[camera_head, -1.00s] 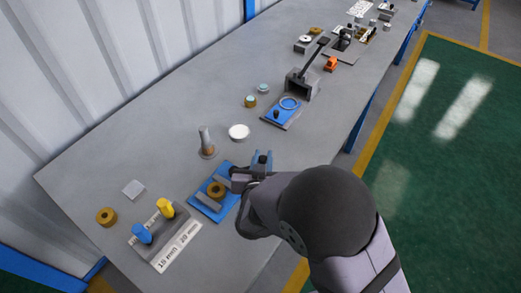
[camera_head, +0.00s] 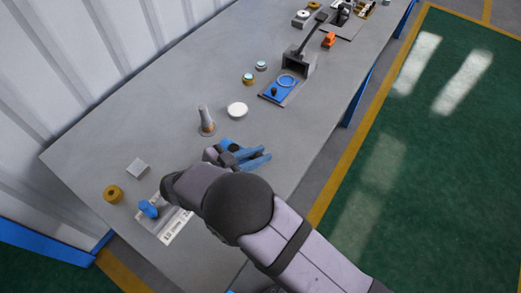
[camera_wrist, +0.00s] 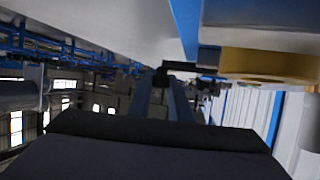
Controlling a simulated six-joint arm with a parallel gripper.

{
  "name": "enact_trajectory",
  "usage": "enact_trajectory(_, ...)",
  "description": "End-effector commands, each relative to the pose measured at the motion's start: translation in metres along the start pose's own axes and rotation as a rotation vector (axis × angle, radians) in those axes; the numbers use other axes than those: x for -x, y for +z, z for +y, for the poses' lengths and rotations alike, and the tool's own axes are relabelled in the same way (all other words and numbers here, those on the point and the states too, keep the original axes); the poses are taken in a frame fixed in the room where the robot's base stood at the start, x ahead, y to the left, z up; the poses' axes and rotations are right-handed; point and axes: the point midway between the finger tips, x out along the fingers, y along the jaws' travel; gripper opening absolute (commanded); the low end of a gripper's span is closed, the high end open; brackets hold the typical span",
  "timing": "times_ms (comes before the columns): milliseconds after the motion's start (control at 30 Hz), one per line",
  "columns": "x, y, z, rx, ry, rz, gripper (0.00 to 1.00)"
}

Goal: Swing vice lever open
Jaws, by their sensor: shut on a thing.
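The vice is mostly hidden behind my arm in the head view; a corner of its blue base (camera_head: 228,146) shows beyond my wrist. In the wrist view its blue base (camera_wrist: 186,25) and a brass-coloured ring (camera_wrist: 270,64) show at the upper right, close to my fingers. My gripper (camera_head: 262,158) lies nearly level over the table, its blue fingers pointing right. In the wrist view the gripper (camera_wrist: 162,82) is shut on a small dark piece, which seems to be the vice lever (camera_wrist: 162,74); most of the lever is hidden.
A peg block with a blue peg (camera_head: 148,209) stands left of my wrist, partly covered. An upright grey post (camera_head: 206,120) and white disc (camera_head: 237,110) stand behind the vice.

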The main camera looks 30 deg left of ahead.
Motion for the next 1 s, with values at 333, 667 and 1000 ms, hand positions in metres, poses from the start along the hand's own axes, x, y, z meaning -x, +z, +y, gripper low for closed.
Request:
enact_trajectory(333, 0.006, 0.001, 0.0017, -0.034, 0.073, 0.004, 0.0)
enact_trajectory(667, 0.0063, 0.0005, 0.0022, -0.035, 0.077, 0.004, 0.0)
enact_trajectory(1000, 0.0059, 0.0013, 0.0022, -0.034, 0.076, 0.003, 0.38)
